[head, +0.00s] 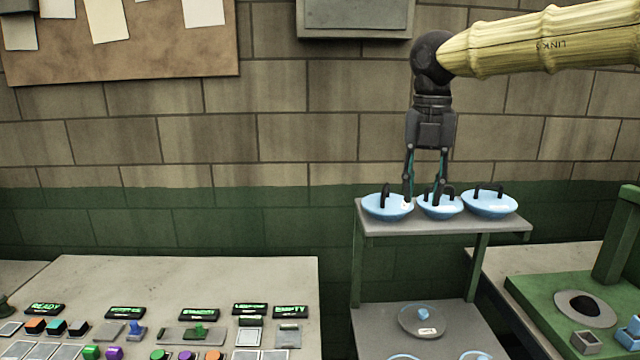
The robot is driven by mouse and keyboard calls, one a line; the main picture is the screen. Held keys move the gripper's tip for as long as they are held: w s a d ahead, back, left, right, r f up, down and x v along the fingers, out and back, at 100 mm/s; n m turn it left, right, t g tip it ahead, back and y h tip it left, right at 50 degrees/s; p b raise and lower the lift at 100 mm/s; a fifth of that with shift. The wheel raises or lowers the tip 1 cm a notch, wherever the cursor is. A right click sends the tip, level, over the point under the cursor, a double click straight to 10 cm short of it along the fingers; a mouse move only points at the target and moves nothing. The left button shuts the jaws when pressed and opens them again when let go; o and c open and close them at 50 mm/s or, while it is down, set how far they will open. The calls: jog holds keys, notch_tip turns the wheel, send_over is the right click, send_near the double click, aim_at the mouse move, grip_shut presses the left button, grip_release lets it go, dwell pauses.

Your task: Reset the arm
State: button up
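My gripper (423,198) points straight down over the upper shelf of a small grey rack (450,226). Its two fingers are apart. The left fingertip is at the right side of the left blue dish (380,208). The right fingertip overlaps the middle blue dish (432,211) near its dark upright handle. I cannot tell whether the fingers touch either dish. Nothing is clearly held between them. My arm comes in from the upper right in a ribbed yellow sleeve (550,42).
A third blue dish (490,206) stands at the shelf's right. A round grey dish (410,320) sits on the lower shelf. A panel table (180,278) with labelled displays, blocks and buttons is at left. A green fixture (540,293) stands at right. A brick wall (300,130) is behind.

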jog(key=w+d+f+n+t+h+b, duration=0.1)
jog(key=w+d+f+n+h, duration=0.15)
jog(key=f, duration=0.75)
jog(key=w+d+f+n+h, duration=0.1)
jog(key=d+f+n+h, duration=0.15)
jog(key=f, duration=0.75)
jog(key=w+d+f+n+t+h+b, duration=0.1)
jog(key=w+d+f+n, duration=0.15)
jog(key=f, duration=0.75)
jog(key=s+d+f+n+t+b, duration=0.1)
jog(key=s+f+n+t, duration=0.1)
jog(key=f+n, duration=0.6)
jog(key=s+d+f+n+t+b, duration=0.1)
jog(key=s+f+n, duration=0.25)
jog(key=f, duration=0.95)
jog(key=s+a+f+n+y+b, duration=0.1)
jog(key=s+a+f+n+y, duration=0.2)
jog(key=s+f+n, duration=1.1)
jog(key=s+a+f+n+g+y, duration=0.1)
jog(key=s+f, duration=0.4)
jog(key=s, duration=0.6)
jog(key=s+a+f+n+g+y+b, duration=0.1)
jog(key=s+f+n, duration=0.4)
jog(key=s, duration=0.6)
jog(key=f+g+y, duration=0.1)
jog(key=g, duration=0.1)
jog(key=shift+a+g+b, duration=0.25)
jog(key=shift+g+b, duration=0.05)
jog(key=shift+g, duration=0.1)
